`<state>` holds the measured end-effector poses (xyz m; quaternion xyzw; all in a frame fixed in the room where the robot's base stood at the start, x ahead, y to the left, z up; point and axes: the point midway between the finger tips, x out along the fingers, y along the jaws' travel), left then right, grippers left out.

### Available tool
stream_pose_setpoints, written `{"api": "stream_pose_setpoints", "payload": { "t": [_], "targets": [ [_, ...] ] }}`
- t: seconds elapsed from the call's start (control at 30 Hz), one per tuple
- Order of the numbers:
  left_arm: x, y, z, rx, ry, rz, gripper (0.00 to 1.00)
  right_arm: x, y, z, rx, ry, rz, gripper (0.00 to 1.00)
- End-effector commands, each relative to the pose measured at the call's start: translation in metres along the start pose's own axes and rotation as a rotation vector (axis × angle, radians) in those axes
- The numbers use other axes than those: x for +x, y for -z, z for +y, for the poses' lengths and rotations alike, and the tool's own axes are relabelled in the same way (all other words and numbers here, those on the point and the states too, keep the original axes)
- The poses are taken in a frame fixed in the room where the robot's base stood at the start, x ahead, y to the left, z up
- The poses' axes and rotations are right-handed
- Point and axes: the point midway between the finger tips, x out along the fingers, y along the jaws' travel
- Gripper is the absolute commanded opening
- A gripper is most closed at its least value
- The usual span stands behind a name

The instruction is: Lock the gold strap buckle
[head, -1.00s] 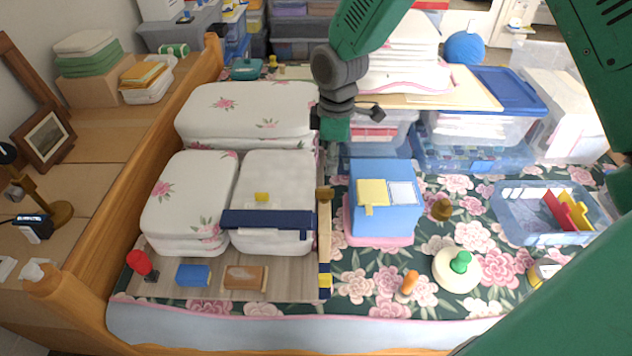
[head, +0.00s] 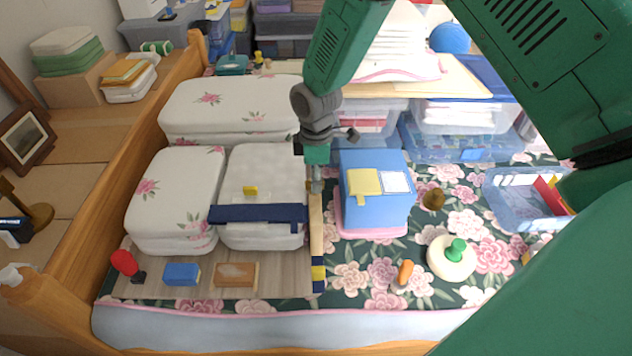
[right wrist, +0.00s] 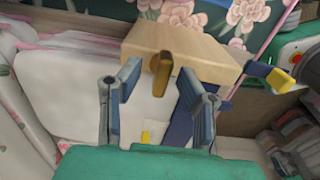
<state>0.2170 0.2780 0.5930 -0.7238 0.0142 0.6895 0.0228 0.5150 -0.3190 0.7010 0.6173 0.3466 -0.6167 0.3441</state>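The gold strap buckle (right wrist: 162,70) shows in the right wrist view as a gold-brown lever standing up on the end of a wooden rail (right wrist: 190,50). In the head view the rail (head: 316,235) runs along the right side of the cushion stack, and my gripper hides most of the buckle. A navy strap (head: 258,214) lies across the white cushion (head: 265,165) toward the rail. My right gripper (head: 314,186) points down over the rail. In its wrist view the fingers (right wrist: 160,92) are open, with the buckle just beyond and between them. My left gripper is not in view.
A blue box (head: 375,210) stands close to the right of the rail. Clear bins (head: 460,150) stand behind it. A blue block (head: 182,274) and a wooden brush-like block (head: 236,275) lie in front.

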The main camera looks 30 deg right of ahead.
Motion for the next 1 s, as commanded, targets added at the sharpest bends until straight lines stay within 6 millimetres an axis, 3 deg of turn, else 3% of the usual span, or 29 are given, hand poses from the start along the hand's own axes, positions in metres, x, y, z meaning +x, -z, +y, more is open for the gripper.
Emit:
{"api": "stream_pose_setpoints", "payload": {
  "t": [0.33,0.37,0.43,0.47,0.77,1.0],
  "targets": [
    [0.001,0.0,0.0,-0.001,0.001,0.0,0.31,0.006,-0.002,0.001,0.0,0.001,0.002,0.33],
    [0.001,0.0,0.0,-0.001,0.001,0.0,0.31,0.006,-0.002,0.001,0.0,0.001,0.003,0.29],
    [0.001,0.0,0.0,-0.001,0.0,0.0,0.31,0.006,-0.002,0.001,0.0,0.002,0.003,0.05],
    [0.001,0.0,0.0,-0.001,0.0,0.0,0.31,0.006,-0.002,0.001,0.0,0.002,0.003,0.0],
    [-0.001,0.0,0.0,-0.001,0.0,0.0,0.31,0.006,-0.003,0.002,0.011,0.001,-0.002,0.0],
    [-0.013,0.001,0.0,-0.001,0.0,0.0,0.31,0.004,-0.003,0.001,0.1,0.004,-0.003,0.0]
  ]
}}
